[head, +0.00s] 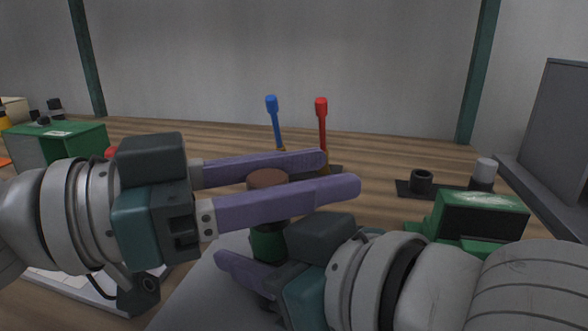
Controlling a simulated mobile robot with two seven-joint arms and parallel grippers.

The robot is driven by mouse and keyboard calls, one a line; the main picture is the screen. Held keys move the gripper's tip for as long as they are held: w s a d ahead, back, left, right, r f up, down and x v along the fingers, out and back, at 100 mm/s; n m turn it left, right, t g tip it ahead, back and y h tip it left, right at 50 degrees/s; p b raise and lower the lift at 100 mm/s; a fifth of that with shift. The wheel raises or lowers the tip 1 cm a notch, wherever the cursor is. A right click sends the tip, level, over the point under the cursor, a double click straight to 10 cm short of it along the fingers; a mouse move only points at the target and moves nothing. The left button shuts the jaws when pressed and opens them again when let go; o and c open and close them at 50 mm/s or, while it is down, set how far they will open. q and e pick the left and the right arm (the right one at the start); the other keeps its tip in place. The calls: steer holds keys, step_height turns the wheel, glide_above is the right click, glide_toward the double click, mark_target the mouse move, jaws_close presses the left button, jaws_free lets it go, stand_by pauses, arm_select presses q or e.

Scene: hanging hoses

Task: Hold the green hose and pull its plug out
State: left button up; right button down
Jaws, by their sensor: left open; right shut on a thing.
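A green hose (268,244) stands upright at the lower middle of the head view, with a brown plug (267,179) at its top. My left gripper (338,172) reaches in from the left. It is open, with its two long purple fingers on the far and near sides of the plug. I cannot tell whether they touch it. The near finger hides the part between plug and hose. My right gripper (238,268) comes in from the lower right and is shut on the green hose below the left gripper. Its own body hides part of the grip and the hose's lower end.
Behind stand a blue rod (273,122) and a red rod (322,130). A black socket (421,181), a white-topped cylinder (486,170) and a green box (480,214) are at right. Another green box (70,140) is at left. A grey panel (565,130) bounds the right side.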

arm_select(q)
steer(key=shift+d, duration=0.2)
jaws_close()
stand_by(0.3)
